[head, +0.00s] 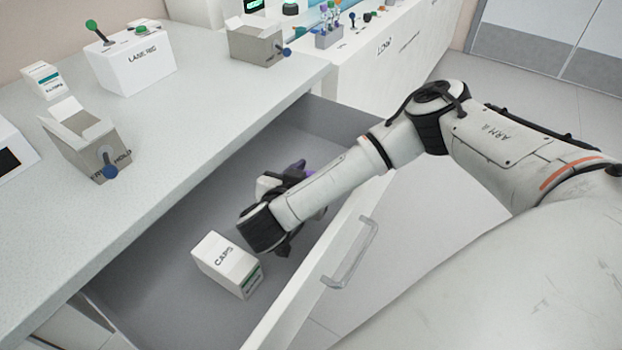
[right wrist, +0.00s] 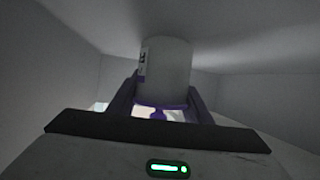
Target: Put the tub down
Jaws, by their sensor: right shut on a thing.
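My right gripper (head: 290,178) is down inside the open drawer (head: 185,240), with my forearm over it hiding much of it. In the right wrist view my right gripper (right wrist: 161,95) is shut on the tub (right wrist: 168,68), a pale grey cylinder with a purple band at its near end and a label on its left side. In the head view a bit of purple shows at the gripper, and the tub is mostly hidden. I cannot tell whether the tub touches the drawer floor. My left gripper is not in view.
A white CAPS box (head: 227,264) stands in the drawer close to my wrist. The drawer front has a handle (head: 350,254). On the counter (head: 190,115) are an open grey box (head: 86,140), the LANE RIG box (head: 132,64) and another open box (head: 256,42). The drawer floor left of the CAPS box is clear.

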